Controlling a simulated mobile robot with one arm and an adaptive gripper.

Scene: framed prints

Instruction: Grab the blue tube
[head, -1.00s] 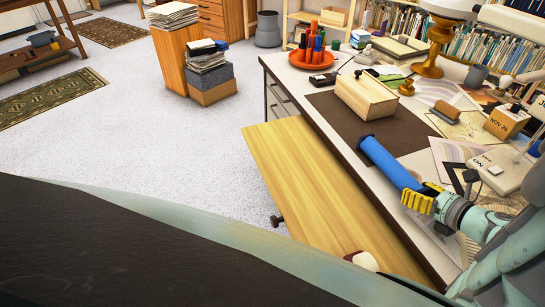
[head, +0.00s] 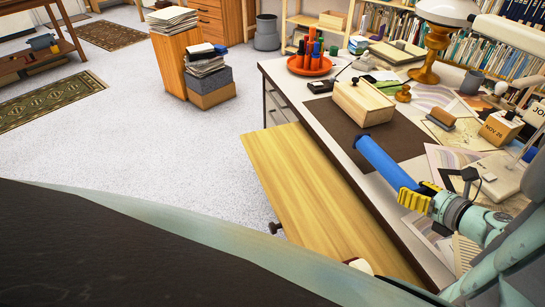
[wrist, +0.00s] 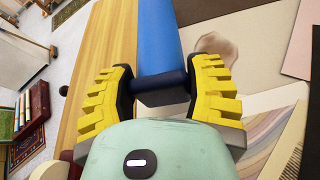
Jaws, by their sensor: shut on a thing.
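The blue tube (head: 384,163) is a long, smooth cylinder. My gripper (head: 418,196), with yellow ribbed fingers, is shut on its near end, and the tube points away toward the far left, over the desk's front edge. In the wrist view the tube (wrist: 161,38) runs up from between the two fingers (wrist: 160,88), with a dark band at the gripped end. I cannot tell from the head view whether the tube touches the desk top.
The white desk (head: 283,88) holds a wooden box (head: 363,102) on a brown mat (head: 340,132), an orange tray (head: 309,66) of tubes, a lamp (head: 447,12) and papers. A pale wooden board (head: 290,185) sits along the desk's front. Open floor (head: 130,130) lies to the left.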

